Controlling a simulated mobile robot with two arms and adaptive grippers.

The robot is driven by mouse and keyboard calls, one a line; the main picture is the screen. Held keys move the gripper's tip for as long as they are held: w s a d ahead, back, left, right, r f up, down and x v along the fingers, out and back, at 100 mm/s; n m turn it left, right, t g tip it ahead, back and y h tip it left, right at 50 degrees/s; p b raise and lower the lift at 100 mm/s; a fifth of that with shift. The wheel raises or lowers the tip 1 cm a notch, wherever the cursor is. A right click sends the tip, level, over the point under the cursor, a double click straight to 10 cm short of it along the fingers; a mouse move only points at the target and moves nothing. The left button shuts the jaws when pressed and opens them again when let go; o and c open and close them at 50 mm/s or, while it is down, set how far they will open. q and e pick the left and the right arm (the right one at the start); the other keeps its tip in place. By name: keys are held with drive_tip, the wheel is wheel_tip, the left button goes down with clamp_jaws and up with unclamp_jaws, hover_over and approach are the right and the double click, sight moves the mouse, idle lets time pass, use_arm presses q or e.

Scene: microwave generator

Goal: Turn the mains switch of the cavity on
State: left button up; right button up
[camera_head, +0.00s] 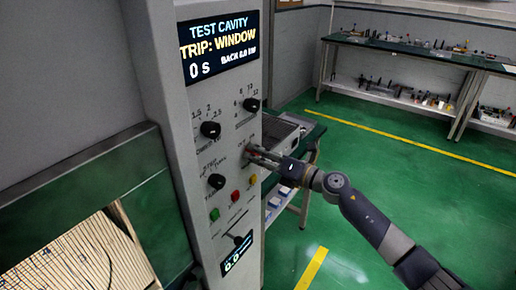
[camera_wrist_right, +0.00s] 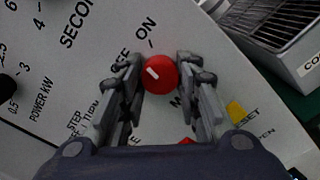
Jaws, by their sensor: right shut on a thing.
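The mains switch is a round red knob with a white mark (camera_wrist_right: 160,74) on the grey cavity panel (camera_head: 225,110). In the right wrist view its mark points to the upper left, towards the OFF lettering; the ON lettering is above. My right gripper (camera_head: 252,153) reaches the panel from the right in the head view and mostly hides the knob there. In the right wrist view the fingers (camera_wrist_right: 160,78) are shut on the knob, one on each side. The panel display (camera_head: 217,47) reads "TEST CAVITY", "TRIP: WINDOW", "0 s". My left gripper is not in view.
Black knobs (camera_head: 210,129) (camera_head: 251,104) (camera_head: 216,181) and green (camera_head: 214,214), red (camera_head: 235,196) and yellow (camera_head: 252,180) buttons surround the switch. Green floor at right is open.

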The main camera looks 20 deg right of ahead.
drive_tip(key=shift+m+p, duration=1.4)
drive_tip(key=shift+m, duration=0.9)
drive_tip(key=o, duration=1.1)
drive_tip(key=shift+c, duration=0.2)
drive_tip(key=v, duration=1.2)
